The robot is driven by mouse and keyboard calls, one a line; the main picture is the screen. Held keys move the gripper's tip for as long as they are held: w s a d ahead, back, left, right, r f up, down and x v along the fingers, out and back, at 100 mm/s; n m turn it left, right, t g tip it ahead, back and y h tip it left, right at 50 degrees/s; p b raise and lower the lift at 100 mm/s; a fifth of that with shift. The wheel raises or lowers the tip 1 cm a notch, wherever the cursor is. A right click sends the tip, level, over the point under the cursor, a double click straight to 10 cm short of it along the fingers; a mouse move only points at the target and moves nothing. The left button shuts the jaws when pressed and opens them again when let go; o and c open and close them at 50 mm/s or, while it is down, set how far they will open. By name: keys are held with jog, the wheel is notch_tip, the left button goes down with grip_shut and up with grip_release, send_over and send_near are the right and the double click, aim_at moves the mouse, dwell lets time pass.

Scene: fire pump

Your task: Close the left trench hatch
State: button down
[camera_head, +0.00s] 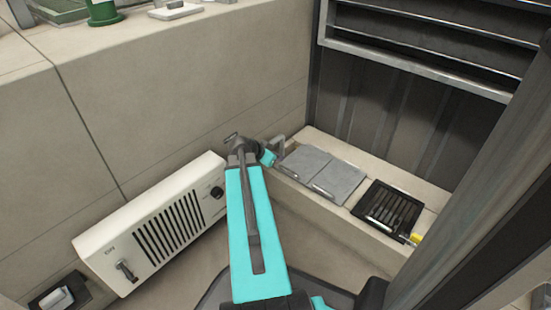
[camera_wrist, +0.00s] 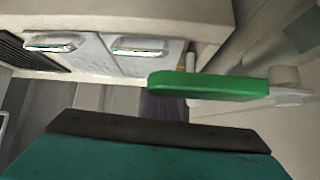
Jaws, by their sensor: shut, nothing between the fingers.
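Two grey trench hatch plates lie side by side in the pale ledge: the left hatch (camera_head: 303,162) and the right hatch (camera_head: 341,181). Both look flat and level with the ledge, each with a metal handle along its front edge. In the wrist view the left hatch's handle (camera_wrist: 140,45) and the right hatch's handle (camera_wrist: 50,43) show near the top. My gripper (camera_head: 268,157) is shut and empty, just left of the left hatch and apart from its handle. Its dark front edge (camera_wrist: 160,128) fills the low wrist view.
A black slotted grate (camera_head: 390,208) lies right of the hatches, with a yellow item (camera_head: 415,239) beside it. A white heater (camera_head: 155,225) is on the wall at left. A dark post (camera_head: 480,220) stands right.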

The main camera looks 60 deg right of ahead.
jog(key=shift+d, duration=0.1)
dwell(0.3)
jog(key=p+v, duration=0.7)
jog(key=v, duration=0.5)
jog(key=shift+p, duration=0.3)
jog(key=shift+w+a+r+p, duration=0.1)
jog(key=shift+a+r+p, duration=0.2)
jog(key=shift+p, duration=0.9)
jog(key=shift+r+p, duration=0.2)
jog(key=shift+p, duration=0.4)
jog(key=shift+w+a+p, duration=0.1)
jog(key=shift+a+p, duration=0.05)
jog(key=shift+p, duration=0.15)
jog(key=shift+a+r+p, duration=0.1)
jog(key=shift+a+p, duration=0.1)
jog(key=shift+p, duration=0.35)
